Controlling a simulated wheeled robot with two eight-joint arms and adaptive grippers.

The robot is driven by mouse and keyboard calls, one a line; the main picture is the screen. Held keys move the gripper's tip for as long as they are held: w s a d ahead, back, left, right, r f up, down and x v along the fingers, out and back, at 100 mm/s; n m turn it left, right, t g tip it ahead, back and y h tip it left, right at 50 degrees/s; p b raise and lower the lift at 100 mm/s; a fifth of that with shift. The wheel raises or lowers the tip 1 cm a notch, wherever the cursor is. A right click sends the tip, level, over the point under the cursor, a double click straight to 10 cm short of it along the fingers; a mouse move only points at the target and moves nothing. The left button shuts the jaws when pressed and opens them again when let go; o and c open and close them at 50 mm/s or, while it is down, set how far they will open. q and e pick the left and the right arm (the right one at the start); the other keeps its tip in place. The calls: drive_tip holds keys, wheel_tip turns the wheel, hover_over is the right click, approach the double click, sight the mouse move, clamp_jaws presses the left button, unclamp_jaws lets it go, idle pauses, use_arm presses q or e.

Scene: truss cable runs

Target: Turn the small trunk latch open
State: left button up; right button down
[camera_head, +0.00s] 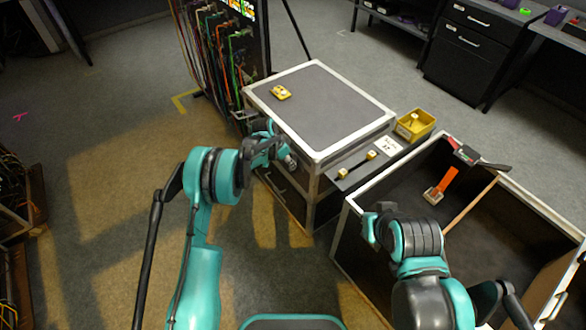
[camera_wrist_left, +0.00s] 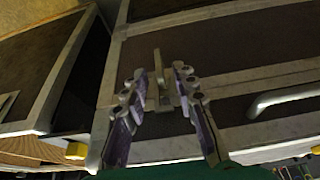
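The small trunk (camera_head: 325,100) is a dark grey case with silver metal edges, and its lid is down. My left gripper (camera_head: 278,148) is at the trunk's front face, below the lid edge, and hides the latch in the head view. In the left wrist view the latch (camera_wrist_left: 157,66) is a small pale upright tab on the trunk front. The two fingers of my left gripper (camera_wrist_left: 161,84) stand on either side of it, apart; I cannot tell whether either touches it. My right gripper (camera_head: 374,224) is over the near edge of the large open case; its fingers are not clear.
The large open case (camera_head: 352,232) stands right of the trunk, with an orange-handled tool (camera_head: 444,185) on it. A yellow bin (camera_head: 415,124) is behind. A yellow item (camera_head: 281,93) lies on the lid. A cable rack (camera_head: 222,50) stands left.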

use_arm(q)
drive_tip(key=b+x, duration=0.1)
drive_tip(key=x, duration=0.2)
drive_tip(key=shift+f, duration=0.2)
drive_tip(key=shift+d, duration=0.1)
drive_tip(key=c, duration=0.6)
drive_tip(key=shift+r, duration=0.1)
clamp_jaws()
drive_tip(key=shift+w, duration=0.1)
